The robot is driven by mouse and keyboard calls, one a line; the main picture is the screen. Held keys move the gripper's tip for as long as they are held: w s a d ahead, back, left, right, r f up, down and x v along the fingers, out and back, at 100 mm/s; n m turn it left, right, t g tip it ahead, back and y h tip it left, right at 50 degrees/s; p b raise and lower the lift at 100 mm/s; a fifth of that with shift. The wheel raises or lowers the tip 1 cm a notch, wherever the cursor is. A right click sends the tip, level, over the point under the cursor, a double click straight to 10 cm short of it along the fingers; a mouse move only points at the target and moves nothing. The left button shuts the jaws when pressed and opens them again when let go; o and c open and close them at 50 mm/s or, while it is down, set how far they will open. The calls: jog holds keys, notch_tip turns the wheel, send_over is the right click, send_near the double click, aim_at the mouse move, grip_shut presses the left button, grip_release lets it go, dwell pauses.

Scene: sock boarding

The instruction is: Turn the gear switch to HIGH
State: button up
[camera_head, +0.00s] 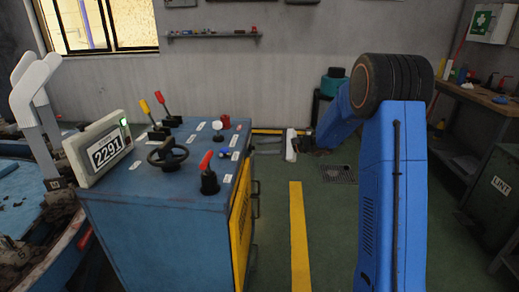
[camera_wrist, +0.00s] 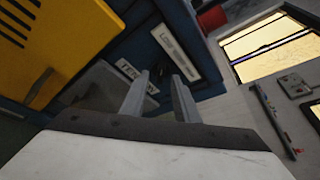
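A blue control console (camera_head: 150,235) stands left of centre in the head view. On its top are a black switch with a red handle (camera_head: 209,175), a black handwheel (camera_head: 167,155), and two levers, one yellow-tipped (camera_head: 159,97) and one red-tipped (camera_head: 160,101). I cannot read which control is the gear switch. My gripper (camera_head: 262,145) is at the console's far right side, apart from the red-handled switch.
A display reading 2291 (camera_head: 98,150) stands on the console's left edge. A yellow panel (camera_head: 240,215) with handles covers its right side. A workbench (camera_head: 480,100) is at the right.

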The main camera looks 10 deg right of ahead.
jog(key=shift+w+a+f, duration=0.2)
jog(key=shift+w+a, duration=0.2)
jog(key=shift+a, duration=0.2)
jog(key=shift+c, duration=0.3)
grip_shut()
jog(key=shift+m, duration=0.3)
jog(key=m+g+y, duration=0.1)
jog(key=m+g, duration=0.1)
jog(key=m, duration=0.2)
jog(key=w+m+g, duration=0.1)
jog(key=m+g, duration=0.2)
jog(key=m+g+y, duration=0.1)
jog(key=m+g, duration=0.1)
jog(key=m, duration=0.2)
jog(key=shift+w+d+m+g+y, duration=0.15)
jog(key=shift+d+m+g+y, duration=0.05)
jog(key=shift+m+g+y, duration=0.1)
dwell(0.4)
